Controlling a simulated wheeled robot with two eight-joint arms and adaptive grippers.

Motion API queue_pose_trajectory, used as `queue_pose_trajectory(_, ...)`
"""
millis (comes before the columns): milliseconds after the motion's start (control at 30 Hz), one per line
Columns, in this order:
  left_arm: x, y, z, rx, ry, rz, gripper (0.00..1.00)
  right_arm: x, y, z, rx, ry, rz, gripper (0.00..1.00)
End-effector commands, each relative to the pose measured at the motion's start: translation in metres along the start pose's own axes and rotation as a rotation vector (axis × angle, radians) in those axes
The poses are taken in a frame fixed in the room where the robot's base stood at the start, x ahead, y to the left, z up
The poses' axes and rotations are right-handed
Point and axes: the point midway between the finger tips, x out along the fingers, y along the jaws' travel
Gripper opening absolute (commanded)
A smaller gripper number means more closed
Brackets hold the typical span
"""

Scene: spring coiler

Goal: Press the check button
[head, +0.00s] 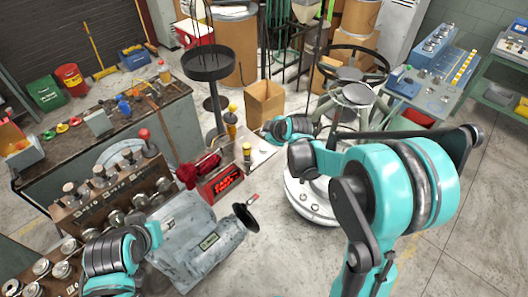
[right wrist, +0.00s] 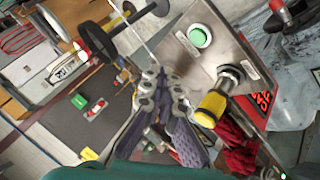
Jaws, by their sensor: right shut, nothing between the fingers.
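A round green button (right wrist: 200,36) in a pale surround sits on a grey metal panel (right wrist: 180,55) in the right wrist view. I see no lettering that names it as the check button. My right gripper (right wrist: 158,78) is shut and empty. Its tips are to the left of and below the green button in that view, with a visible gap in the picture. In the head view the right gripper (head: 265,132) is small and partly hidden by my wrist, over the panel. I cannot make out the green button there. My left arm shows at lower left, but its fingers do not.
A yellow-capped post (right wrist: 212,108) stands beside the green button. A red cloth (head: 195,172) and a red-lit display (head: 223,184) are close by. A black handwheel (head: 245,217) is in front. A cardboard box (head: 265,103) stands behind the panel.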

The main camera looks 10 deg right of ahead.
Motion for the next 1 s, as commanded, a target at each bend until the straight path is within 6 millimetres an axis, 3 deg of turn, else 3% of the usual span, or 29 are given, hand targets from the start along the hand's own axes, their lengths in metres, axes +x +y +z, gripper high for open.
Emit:
queue_pose_trajectory(100, 0.015, 0.0, 0.011, 0.0, 0.0, 0.0, 0.46, 0.017, -0.011, 0.012, 0.0, 0.0, 0.0, 0.0)
queue_pose_trajectory(333, 0.033, 0.0, 0.024, 0.0, 0.0, 0.0, 0.46, 0.035, -0.025, 0.025, 0.0, 0.0, 0.0, 0.0)
queue_pose_trajectory(1000, 0.034, 0.0, 0.025, 0.0, 0.0, 0.0, 0.46, 0.037, -0.026, 0.027, 0.0, 0.0, 0.0, 0.0)
